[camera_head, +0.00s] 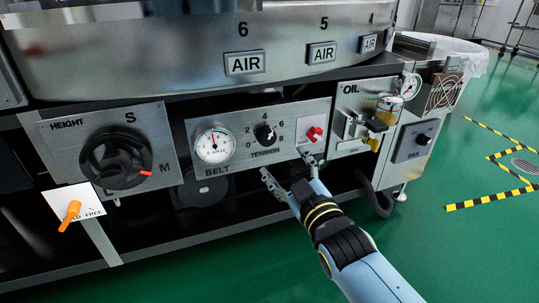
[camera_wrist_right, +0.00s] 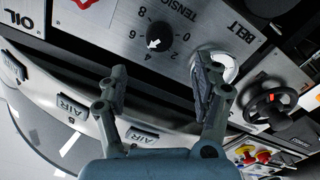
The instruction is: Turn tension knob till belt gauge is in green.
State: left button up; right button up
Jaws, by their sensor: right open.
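The black tension knob (camera_head: 265,135) is on the steel panel, with a dial marked 0 to 8 around it. It also shows upside down in the wrist view (camera_wrist_right: 161,38), its white pointer near 4. The round white belt gauge (camera_head: 214,145) is left of the knob; its needle points roughly upward, and I cannot tell clearly whether it is in green. In the wrist view the gauge (camera_wrist_right: 228,66) is partly hidden by a finger. My right gripper (camera_head: 284,164) is open and empty, below and in front of the knob, apart from it. My left gripper is not in view.
A red knob (camera_head: 314,134) sits right of the tension dial. The height handwheel (camera_head: 116,160) is on the left panel, with an orange lever (camera_head: 70,214) below it. The oil panel (camera_head: 363,115) is to the right.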

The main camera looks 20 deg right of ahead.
aim_at(268, 139)
jog(key=w+b, duration=0.1)
jog(key=w, duration=0.3)
jog(key=w+b, duration=0.1)
jog(key=w, duration=0.4)
jog(key=shift+w+a+f+b, duration=0.1)
jog(key=shift+w+a+b, duration=0.1)
jog(key=shift+b, duration=0.15)
jog(key=shift+w, duration=0.55)
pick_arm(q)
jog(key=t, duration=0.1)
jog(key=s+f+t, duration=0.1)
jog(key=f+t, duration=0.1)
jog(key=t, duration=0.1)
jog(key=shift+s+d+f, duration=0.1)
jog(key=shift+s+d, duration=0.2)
